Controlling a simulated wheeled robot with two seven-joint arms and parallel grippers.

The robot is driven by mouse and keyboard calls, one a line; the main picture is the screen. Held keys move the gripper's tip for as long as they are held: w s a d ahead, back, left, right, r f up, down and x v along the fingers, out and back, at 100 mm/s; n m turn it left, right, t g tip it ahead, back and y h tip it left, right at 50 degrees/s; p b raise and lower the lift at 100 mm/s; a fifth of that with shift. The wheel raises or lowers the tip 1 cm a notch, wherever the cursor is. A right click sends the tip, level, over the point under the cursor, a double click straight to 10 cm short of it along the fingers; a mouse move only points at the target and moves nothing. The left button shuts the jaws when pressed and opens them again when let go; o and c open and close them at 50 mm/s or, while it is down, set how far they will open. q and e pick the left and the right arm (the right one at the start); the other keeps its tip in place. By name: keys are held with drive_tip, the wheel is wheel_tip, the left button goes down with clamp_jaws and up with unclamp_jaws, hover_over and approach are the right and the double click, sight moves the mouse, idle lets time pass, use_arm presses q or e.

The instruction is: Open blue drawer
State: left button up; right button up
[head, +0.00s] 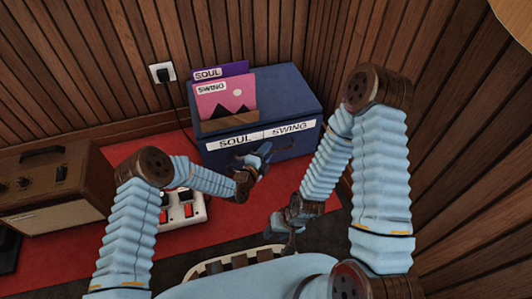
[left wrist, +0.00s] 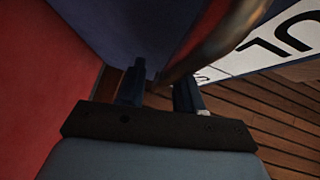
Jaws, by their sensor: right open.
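The blue drawer (head: 301,143) is the front of a blue box against the wood wall, with SOUL and SWING labels. It looks shut. A dark curved handle (left wrist: 205,45) stands out from its front. My left gripper (head: 264,160) is at this front. In the left wrist view, my left gripper's fingers (left wrist: 158,90) are partly apart, with the handle's end between them. I cannot tell whether they press on it. My right gripper (head: 283,222) is open and empty, lower and nearer to me, apart from the drawer.
Pink and purple record sleeves (head: 227,98) stand on top of the box. A white power strip (head: 183,209) with red switches lies on the red surface (head: 120,240), below my left arm. A brown amplifier (head: 55,187) is at left. A wood wall (head: 470,150) closes off the right.

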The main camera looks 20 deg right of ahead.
use_arm(q)
clamp_jaws()
